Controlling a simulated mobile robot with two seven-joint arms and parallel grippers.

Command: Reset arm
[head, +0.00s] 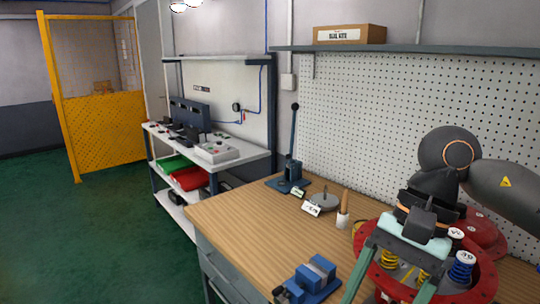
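My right gripper (388,292) comes in from the right side over the wooden workbench (240,215). Its two pale green fingers are spread apart and point down toward the bottom edge. Its fingertips are at or near the picture's lower edge. Below and behind it is a round red housing (482,284), a valve positioner by its look, with yellow springs (389,259) and a blue spring (461,269). The gripper hides part of the housing, and I see nothing held between the fingers. My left gripper is not in view.
A blue vise (312,277) sits at the bench front. A lever press (291,165), a grey disc (323,201) and a wooden-handled tool (343,212) stand farther back. A shelf (430,47) carries a cardboard box (349,35). Green floor (100,235) lies open at the left.

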